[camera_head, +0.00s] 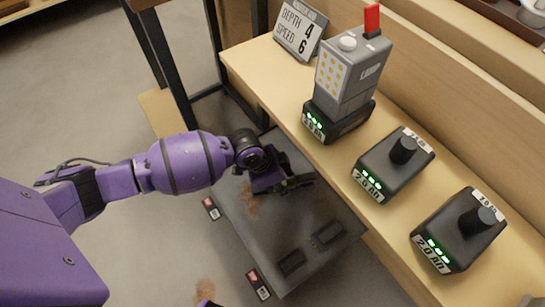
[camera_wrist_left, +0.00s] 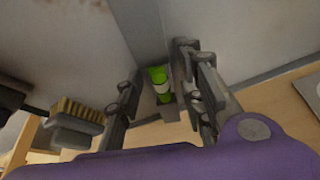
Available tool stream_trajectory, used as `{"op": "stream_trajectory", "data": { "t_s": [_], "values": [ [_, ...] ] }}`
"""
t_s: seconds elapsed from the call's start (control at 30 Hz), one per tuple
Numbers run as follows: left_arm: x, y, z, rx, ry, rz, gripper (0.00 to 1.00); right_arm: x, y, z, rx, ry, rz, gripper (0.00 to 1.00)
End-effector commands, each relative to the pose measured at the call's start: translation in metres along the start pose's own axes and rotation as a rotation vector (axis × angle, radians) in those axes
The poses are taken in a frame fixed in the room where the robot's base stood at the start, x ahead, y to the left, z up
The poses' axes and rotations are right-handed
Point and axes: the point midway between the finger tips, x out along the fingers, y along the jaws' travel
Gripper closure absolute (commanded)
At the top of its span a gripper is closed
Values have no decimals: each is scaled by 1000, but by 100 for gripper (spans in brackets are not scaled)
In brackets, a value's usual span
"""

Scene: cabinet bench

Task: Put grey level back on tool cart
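The grey level shows in the left wrist view as a grey bar with a bright green vial (camera_wrist_left: 160,84), between the two fingers. I cannot make it out in the head view, where my gripper may cover it. My left gripper (camera_head: 284,182) is over the far end of the dark grey cart top (camera_head: 297,220), beside the bench edge. In the wrist view its fingers (camera_wrist_left: 162,100) are spread apart, one on each side of the vial. I see no clear contact with the level. My right gripper is not in view.
The wooden bench (camera_head: 262,68) carries a lamp (camera_head: 345,75) on a battery base, two battery packs (camera_head: 393,165) (camera_head: 459,230) and a sign (camera_head: 300,28). Black pieces (camera_head: 291,262) lie on the cart top. A brush (camera_wrist_left: 76,118) shows left in the wrist view.

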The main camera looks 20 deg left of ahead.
Motion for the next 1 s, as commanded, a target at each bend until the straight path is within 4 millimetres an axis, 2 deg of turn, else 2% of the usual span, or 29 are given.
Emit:
{"op": "stream_trajectory", "data": {
  "t_s": [0.37,0.47,0.8,1.0],
  "values": [
    [-6,-2,-4,3,4,-4,60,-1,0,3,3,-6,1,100],
    [-20,-3,-5,3,4,-6,60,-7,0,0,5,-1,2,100],
    [-93,-2,-4,3,3,-4,60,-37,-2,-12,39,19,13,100],
    [-117,-1,-3,1,3,-1,60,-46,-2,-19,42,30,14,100]
  ]
}}
